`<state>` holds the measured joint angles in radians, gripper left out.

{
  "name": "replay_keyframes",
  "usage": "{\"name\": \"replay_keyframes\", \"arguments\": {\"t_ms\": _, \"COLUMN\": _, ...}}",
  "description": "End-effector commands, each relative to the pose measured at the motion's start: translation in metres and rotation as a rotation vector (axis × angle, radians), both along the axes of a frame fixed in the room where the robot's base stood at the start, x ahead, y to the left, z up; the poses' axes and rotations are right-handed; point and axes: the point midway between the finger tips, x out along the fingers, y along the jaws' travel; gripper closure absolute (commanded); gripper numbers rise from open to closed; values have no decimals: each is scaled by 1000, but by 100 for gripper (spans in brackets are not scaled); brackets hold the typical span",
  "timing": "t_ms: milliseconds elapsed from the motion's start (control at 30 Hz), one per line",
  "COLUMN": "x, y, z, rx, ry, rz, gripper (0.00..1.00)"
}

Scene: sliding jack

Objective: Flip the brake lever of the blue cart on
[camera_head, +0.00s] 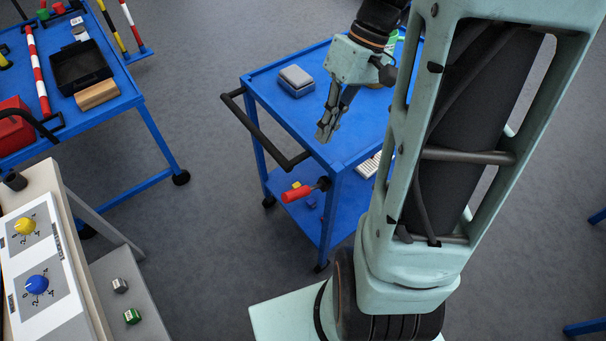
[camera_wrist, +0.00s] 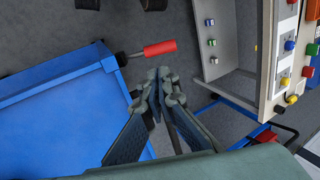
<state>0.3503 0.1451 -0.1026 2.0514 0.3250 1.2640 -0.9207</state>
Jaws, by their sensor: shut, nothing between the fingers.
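The blue cart (camera_head: 345,140) stands in the middle of the head view. Its brake lever (camera_head: 297,194) has a red grip on a dark rod and sticks out low at the near end, pointing left. In the wrist view the lever (camera_wrist: 160,48) points right from the blue cart (camera_wrist: 60,110). My gripper (camera_head: 325,132) is shut and empty over the cart's near left edge, above the lever's height. In the wrist view my fingertips (camera_wrist: 164,76) appear just below the red grip in the picture, apart from it.
A dark push handle (camera_head: 265,135) juts from the cart's left side. A grey box (camera_head: 295,79) lies on the cart top. A second blue cart (camera_head: 130,85) with loose items stands at left. A panel with a yellow knob (camera_head: 25,226) and blue knob (camera_head: 37,284) is at lower left.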

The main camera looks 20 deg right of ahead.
Motion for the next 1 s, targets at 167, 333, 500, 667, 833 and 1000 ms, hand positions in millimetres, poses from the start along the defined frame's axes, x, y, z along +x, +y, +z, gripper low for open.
{"name": "replay_keyframes", "arguments": {"t_ms": 167, "x": 0, "y": 1, "z": -2, "rx": -1, "ry": 0, "rz": -2, "gripper": 100}}
{"name": "replay_keyframes", "arguments": {"t_ms": 333, "x": -2, "y": 8, "z": -19, "rx": 1, "ry": 1, "rz": -2, "gripper": 100}}
{"name": "replay_keyframes", "arguments": {"t_ms": 500, "x": -7, "y": 21, "z": -51, "rx": 1, "ry": 4, "rz": -2, "gripper": 100}}
{"name": "replay_keyframes", "arguments": {"t_ms": 667, "x": -11, "y": 35, "z": -83, "rx": 0, "ry": 3, "rz": -2, "gripper": 100}}
{"name": "replay_keyframes", "arguments": {"t_ms": 833, "x": -15, "y": 46, "z": -110, "rx": 0, "ry": 1, "rz": -3, "gripper": 100}}
{"name": "replay_keyframes", "arguments": {"t_ms": 1000, "x": -16, "y": 52, "z": -124, "rx": -1, "ry": 0, "rz": -3, "gripper": 100}}
